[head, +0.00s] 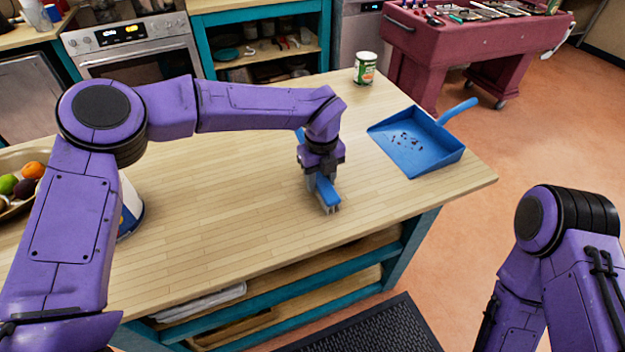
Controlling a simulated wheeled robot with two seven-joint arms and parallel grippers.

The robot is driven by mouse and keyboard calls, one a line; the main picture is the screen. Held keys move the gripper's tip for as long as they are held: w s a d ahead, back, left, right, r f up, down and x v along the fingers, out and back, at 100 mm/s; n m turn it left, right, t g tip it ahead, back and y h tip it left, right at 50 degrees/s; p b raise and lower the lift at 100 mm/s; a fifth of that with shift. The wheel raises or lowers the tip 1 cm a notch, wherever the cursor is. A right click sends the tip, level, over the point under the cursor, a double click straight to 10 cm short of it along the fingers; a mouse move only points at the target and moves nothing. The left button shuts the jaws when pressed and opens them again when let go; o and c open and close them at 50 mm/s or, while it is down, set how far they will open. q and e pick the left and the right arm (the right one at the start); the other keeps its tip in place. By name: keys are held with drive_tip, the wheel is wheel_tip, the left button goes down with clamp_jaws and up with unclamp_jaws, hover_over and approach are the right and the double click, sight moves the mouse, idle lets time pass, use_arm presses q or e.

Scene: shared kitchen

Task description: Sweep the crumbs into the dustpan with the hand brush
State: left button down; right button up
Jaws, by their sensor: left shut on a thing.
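A blue hand brush (327,190) with pale bristles is held over the wooden table (220,230). My left gripper (318,178) points down and is shut on the brush. The bristles are at or just above the tabletop; I cannot tell which. A blue dustpan (420,160) with a blue handle lies to the right of the brush, near the table's right corner. Dark crumbs (405,139) lie inside the dustpan. I see no crumbs on the bare wood. My right arm shows at the lower right, but its gripper is out of view.
A white and green can (365,68) stands near the table's back edge. A fruit bowl (12,205) and a blue and white container (130,210) are at the left, the latter partly hidden by my arm. The middle of the tabletop is clear. A dark mat (375,328) lies on the floor.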

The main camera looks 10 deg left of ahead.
use_arm(q)
drive_tip(key=shift+f, duration=0.1)
drive_tip(key=shift+w+d+p, duration=0.15)
drive_tip(key=shift+w+d, duration=0.55)
drive_tip(key=shift+d, duration=0.3)
drive_tip(key=shift+w+d+p, duration=0.2)
drive_tip(key=shift+w+d, duration=0.55)
drive_tip(key=shift+d, duration=0.2)
drive_tip(key=shift+w+d+p, duration=0.15)
drive_tip(key=shift+w+d, duration=0.55)
drive_tip(key=shift+d, duration=0.3)
use_arm(e)
drive_tip(key=shift+r, duration=0.5)
use_arm(q)
drive_tip(key=shift+w+d, duration=0.1)
